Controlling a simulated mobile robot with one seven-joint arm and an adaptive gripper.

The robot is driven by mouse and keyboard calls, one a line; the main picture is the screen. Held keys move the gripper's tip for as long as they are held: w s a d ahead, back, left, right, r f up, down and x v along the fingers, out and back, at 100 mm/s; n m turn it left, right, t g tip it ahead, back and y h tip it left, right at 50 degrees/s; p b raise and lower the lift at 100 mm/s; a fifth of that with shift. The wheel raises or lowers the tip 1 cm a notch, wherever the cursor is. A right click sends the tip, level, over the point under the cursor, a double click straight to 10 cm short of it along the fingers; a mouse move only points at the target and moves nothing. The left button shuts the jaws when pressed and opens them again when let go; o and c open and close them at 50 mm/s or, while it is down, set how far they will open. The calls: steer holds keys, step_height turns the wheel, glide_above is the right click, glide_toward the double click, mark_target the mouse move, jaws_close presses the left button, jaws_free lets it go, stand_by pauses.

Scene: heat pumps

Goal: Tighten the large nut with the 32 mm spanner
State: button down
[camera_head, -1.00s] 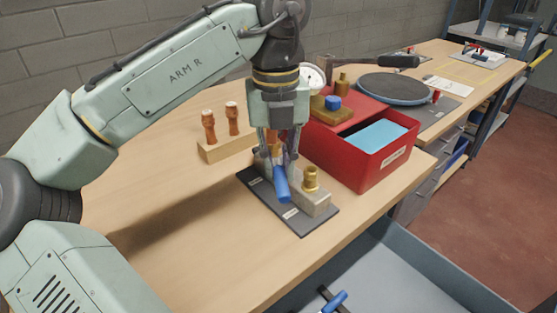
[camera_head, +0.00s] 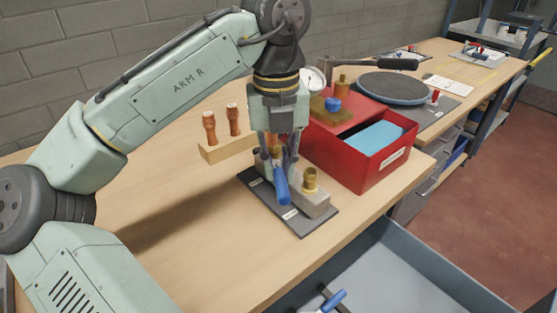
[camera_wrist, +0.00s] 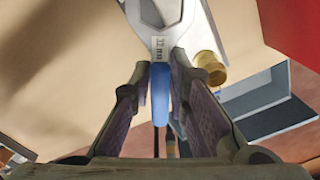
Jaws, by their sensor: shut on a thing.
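The spanner has a blue handle (camera_head: 282,188) and a silver head with a "32 mm" label, seen in the wrist view (camera_wrist: 158,43). My gripper (camera_head: 277,160) points down over the grey block (camera_head: 318,203), its fingers either side of the spanner and shut on it. The blue handle slopes towards the front edge of the bench. A brass fitting (camera_head: 310,181) stands upright on the block, to the right of the spanner and apart from it. Another brass part (camera_head: 276,153) shows between my fingers, mostly hidden. I cannot tell whether the spanner's jaw is around a nut.
The block sits on a dark mat (camera_head: 300,226). A red box (camera_head: 370,165) stands close on the right. A wooden stand (camera_head: 222,150) with orange-handled tools is to the left. Below the bench edge, a grey tray (camera_head: 400,262) holds another blue-handled tool (camera_head: 335,301). The front-left bench is clear.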

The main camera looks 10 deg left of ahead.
steer(key=shift+w+a+p, duration=0.2)
steer(key=shift+w+p, duration=0.45)
steer(key=shift+p, duration=0.2)
steer(key=shift+w+a+p, duration=0.15)
steer(key=shift+w+p, duration=0.5)
steer(key=shift+p, duration=0.2)
stand_by(0.5)
steer(key=shift+s+a+r+m+p, duration=0.1)
steer(key=shift+a+m+p, duration=0.4)
steer(key=shift+m+p, duration=0.95)
steer(key=shift+a+n+p, duration=0.1)
steer(key=shift+n+p, duration=0.25)
steer(key=shift+p, duration=0.15)
steer(key=shift+a+m, duration=0.5)
steer(key=shift+m, duration=0.5)
steer(key=shift+a, duration=0.1)
steer(key=shift+a+m, duration=0.35)
steer(key=shift+m, duration=0.35)
steer(key=shift+a+m, duration=0.3)
steer(key=shift+m, duration=0.4)
steer(key=shift+d+n, duration=0.1)
steer(key=shift+n, duration=0.2)
steer(key=shift+s+a, duration=0.25)
steer(key=shift+s, duration=0.5)
steer(key=shift+s+a, duration=0.2)
steer(key=shift+s, duration=0.5)
steer(key=shift+s+a, duration=0.25)
steer(key=shift+s, duration=0.5)
